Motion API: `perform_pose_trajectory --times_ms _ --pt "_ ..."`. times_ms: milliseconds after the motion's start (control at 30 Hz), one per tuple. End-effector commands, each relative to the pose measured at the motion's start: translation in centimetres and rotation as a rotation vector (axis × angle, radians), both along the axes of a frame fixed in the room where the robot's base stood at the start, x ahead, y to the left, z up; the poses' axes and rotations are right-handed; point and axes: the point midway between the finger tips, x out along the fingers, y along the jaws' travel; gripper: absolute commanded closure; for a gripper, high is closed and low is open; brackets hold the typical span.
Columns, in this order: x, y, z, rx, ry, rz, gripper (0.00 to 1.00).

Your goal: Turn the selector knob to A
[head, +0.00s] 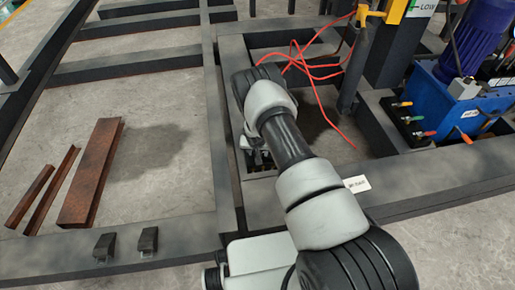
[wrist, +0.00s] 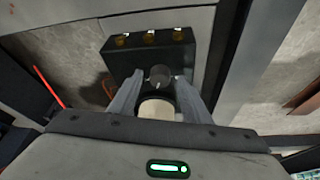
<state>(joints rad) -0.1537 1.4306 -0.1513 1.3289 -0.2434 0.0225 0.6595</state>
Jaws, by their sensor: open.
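In the wrist view a black control box (wrist: 150,54) carries a dark round selector knob (wrist: 160,74) with a light pointer mark. The letters around the knob are too small to read, so its setting cannot be told. My gripper (wrist: 158,82) is open, with one grey finger on each side of the knob. I cannot tell whether the fingers touch it. A cream round part (wrist: 157,108) shows between the fingers, nearer the palm. In the head view my arm hides the knob, and only a bit of my gripper (head: 258,157) shows below the wrist.
Several yellow-brown fittings line the box's upper edge. Dark steel beams (head: 218,130) frame the area. Red cables (head: 315,65) hang behind my wrist. A blue unit (head: 450,100) with coloured valve handles stands at right. Rusty bars (head: 92,172) lie on the concrete at left.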

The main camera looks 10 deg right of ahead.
Motion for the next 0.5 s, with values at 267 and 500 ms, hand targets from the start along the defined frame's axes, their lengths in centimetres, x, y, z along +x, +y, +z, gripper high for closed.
perform_pose_trajectory --times_ms 267,500 --pt "-1.8 0.6 5.2 -0.001 -0.001 0.001 0.56" --pt "-4.0 1.1 10.7 0.000 -0.001 0.001 0.56"
